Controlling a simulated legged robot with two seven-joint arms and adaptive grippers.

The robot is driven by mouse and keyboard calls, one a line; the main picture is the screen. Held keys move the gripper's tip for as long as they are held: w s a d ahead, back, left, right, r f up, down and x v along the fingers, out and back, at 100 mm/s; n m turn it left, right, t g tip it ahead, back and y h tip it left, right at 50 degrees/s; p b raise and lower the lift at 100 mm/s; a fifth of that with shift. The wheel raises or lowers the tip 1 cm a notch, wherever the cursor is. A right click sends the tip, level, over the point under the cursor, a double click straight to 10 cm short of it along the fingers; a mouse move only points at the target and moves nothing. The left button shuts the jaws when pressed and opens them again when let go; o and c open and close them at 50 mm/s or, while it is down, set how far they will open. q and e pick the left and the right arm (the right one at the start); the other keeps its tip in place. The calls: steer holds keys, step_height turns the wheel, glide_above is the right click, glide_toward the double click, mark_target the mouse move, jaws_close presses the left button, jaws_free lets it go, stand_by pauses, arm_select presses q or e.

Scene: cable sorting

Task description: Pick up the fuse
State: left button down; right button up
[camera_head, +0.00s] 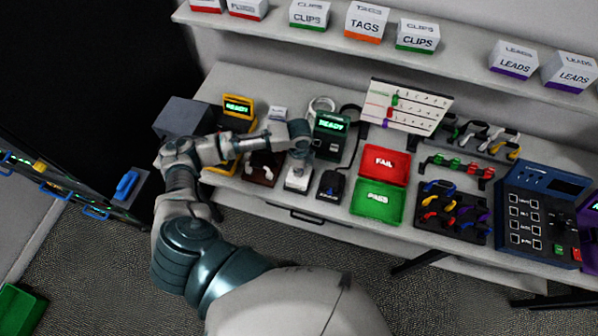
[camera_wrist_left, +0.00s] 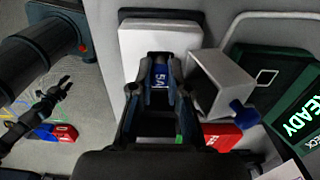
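The fuse (camera_wrist_left: 160,76) is a small blue piece marked 5A in the left wrist view. It sits between the two fingertips of my left gripper (camera_wrist_left: 160,64), which are close together and appear to touch its sides. Behind it is a white block (camera_wrist_left: 160,42) on a dark base. In the head view my left gripper (camera_head: 300,150) points down over the white block (camera_head: 298,180), and the fuse is hidden there. Whether the fuse still touches the block cannot be told. My right gripper does not show in the head view.
A green READY device (camera_head: 331,127) stands close to the right of the left gripper. A red FAIL tray (camera_head: 385,148) and a green PASS tray (camera_head: 378,219) lie further right. A grey box with a blue knob (camera_wrist_left: 222,82) is close beside the fingers.

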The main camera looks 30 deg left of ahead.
arm_select(q)
steer(key=shift+r, duration=0.5)
steer(key=r, duration=0.2)
steer(key=shift+s+d+r, duration=0.2)
steer(key=shift+d+r, duration=0.1)
steer(key=s+d+r+p, duration=0.3)
steer(key=s+d, duration=0.5)
steer(key=d, duration=0.5)
steer(key=shift+r, duration=0.75)
